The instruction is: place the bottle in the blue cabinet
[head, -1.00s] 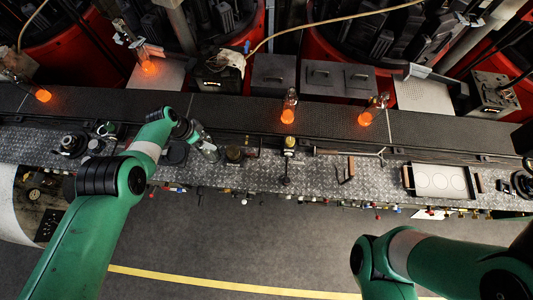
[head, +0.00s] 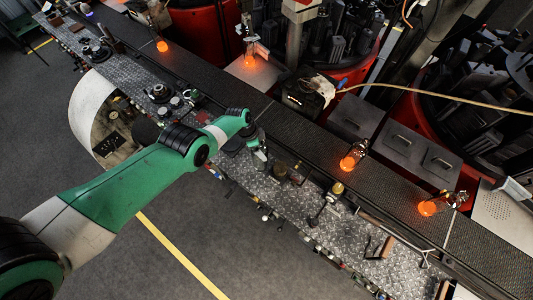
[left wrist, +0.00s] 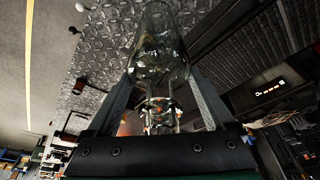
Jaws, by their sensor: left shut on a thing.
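A clear glass bottle (left wrist: 158,52) is between the two fingers of my left gripper (left wrist: 162,76) in the left wrist view. The fingers are shut on it. In the head view my left gripper (head: 258,157) is small and hangs over the metal-plated bench (head: 300,205), close to the dark belt. The bottle is too small there to make out clearly. No blue cabinet can be made out for certain in either view. My right gripper is in neither view.
Bottles with glowing orange bottoms stand or lie along the dark belt, one (head: 352,157) upright-looking and one (head: 440,206) tilted. Grey lidded boxes (head: 398,151) stand behind it. Knobs and tools crowd the bench. Grey floor (head: 95,240) with a yellow line (head: 180,255) is open in front.

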